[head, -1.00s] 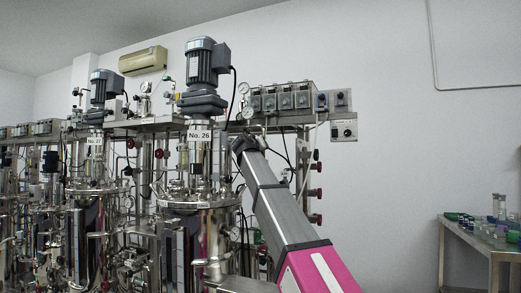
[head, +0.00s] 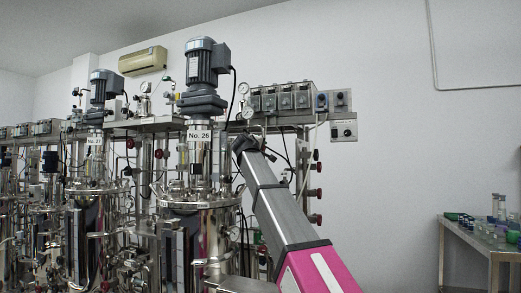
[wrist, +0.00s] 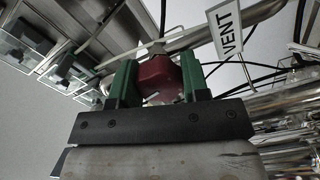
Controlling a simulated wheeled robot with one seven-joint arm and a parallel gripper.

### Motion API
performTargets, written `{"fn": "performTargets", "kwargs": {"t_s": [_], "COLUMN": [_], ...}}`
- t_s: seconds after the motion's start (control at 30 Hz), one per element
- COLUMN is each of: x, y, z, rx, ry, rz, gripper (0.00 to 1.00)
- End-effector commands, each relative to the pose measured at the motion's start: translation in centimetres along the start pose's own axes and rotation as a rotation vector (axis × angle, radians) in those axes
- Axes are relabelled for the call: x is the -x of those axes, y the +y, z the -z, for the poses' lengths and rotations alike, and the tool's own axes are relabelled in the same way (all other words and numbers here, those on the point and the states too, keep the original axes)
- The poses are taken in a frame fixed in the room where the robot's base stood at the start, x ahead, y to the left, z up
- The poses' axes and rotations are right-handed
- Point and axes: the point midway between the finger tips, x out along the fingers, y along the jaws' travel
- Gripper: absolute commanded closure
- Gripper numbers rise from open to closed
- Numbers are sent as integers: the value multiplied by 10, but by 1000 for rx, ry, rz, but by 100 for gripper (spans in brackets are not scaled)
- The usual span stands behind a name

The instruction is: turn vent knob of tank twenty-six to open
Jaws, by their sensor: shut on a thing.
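The vent knob (wrist: 158,78) is dark red and shows in the wrist view, just below a white tag (wrist: 229,30) that reads VENT. My gripper (wrist: 160,85) has a green finger on each side of the knob and is shut on it. In the head view, tank twenty-six (head: 199,215) is a steel vessel with a motor on top and a "No. 26" label (head: 199,135). My arm reaches up to the right of that tank. The gripper and knob cannot be made out in the head view.
Pipes and dark cables run behind the knob in the wrist view. Tank 27 (head: 90,220) stands to the left. A row of control boxes (head: 285,98) is mounted on the upper right. A bench with glassware (head: 478,240) stands at the far right, with open room before it.

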Motion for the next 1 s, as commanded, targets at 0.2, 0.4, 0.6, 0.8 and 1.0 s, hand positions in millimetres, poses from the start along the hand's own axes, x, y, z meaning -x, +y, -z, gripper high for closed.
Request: {"fn": "performTargets", "kwargs": {"t_s": [0.2, 0.4, 0.6, 0.8, 1.0], "x": [0, 0, 0, 0, 0], "y": [0, 0, 0, 0, 0], "z": [0, 0, 0, 0, 0], "rx": [63, 83, 83, 83, 82], "ry": [1, 1, 1, 1, 0], "rz": [0, 1, 1, 1, 0], "gripper": [81, 81, 81, 35, 32]}}
